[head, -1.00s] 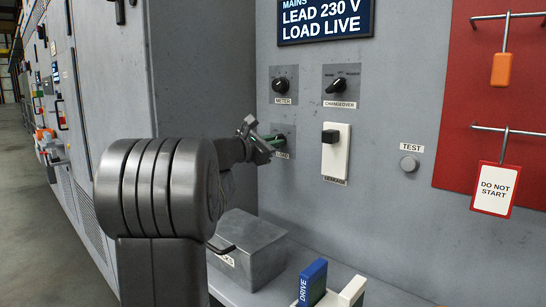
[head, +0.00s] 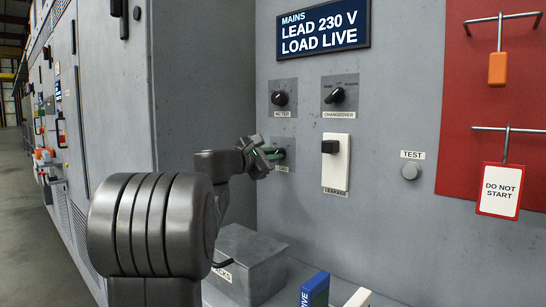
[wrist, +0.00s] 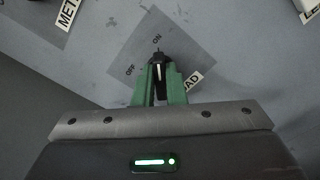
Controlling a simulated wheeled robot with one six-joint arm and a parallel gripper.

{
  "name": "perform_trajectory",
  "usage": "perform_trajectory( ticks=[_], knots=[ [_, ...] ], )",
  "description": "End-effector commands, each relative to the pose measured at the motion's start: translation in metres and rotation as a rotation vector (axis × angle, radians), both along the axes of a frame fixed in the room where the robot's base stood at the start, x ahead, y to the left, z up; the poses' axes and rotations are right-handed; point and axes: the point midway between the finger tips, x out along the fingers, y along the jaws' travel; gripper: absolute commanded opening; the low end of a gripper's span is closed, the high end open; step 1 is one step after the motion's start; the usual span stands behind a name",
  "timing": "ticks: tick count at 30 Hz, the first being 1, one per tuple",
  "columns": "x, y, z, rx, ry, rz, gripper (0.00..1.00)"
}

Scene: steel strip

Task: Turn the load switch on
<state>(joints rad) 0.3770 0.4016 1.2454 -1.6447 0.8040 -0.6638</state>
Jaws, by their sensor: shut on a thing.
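The load switch sits on a dark square plate (head: 289,147) at the lower left of the grey panel, partly behind my gripper. In the wrist view its black knob (wrist: 158,78) has a white pointer line that points toward the ON mark (wrist: 157,39). The OFF mark (wrist: 130,70) is to the left. My gripper (head: 274,154) is at the switch. In the wrist view its green fingers (wrist: 159,72) are shut on the knob, one on each side. The LOAD label (wrist: 213,80) is partly hidden by a finger.
The mains display (head: 321,30) reads LEAD 230 V, LOAD LIVE. Nearby are the meter knob (head: 280,98), changeover knob (head: 336,96), leakage switch (head: 331,147) and test button (head: 410,171). A grey box (head: 250,268) and a blue DRIVE block (head: 315,288) stand below. A DO NOT START tag (head: 499,190) hangs right.

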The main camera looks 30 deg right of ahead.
Motion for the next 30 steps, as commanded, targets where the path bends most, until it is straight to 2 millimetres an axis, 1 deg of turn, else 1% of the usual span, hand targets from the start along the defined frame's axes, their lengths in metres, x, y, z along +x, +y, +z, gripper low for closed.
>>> perform_trajectory(
  ticks=[3, 4, 7, 16, 20, 23, 30],
  knots=[
    [0.0, 0.0, -0.001, 0.003, 0.0, 0.0, 0.0],
    [0.0, 0.0, -0.001, 0.003, 0.0, 0.0, 0.13],
    [0.0, 0.0, -0.001, 0.002, 0.001, -0.001, 0.32],
    [0.0, 0.001, 0.0, 0.001, 0.0, 0.001, 0.33],
    [-0.004, 0.011, 0.0, 0.0, -0.001, 0.003, 0.33],
    [-0.01, 0.027, 0.0, 0.0, -0.001, 0.004, 0.33],
    [-0.032, 0.08, 0.0, 0.001, 0.0, 0.005, 0.33]
  ],
)
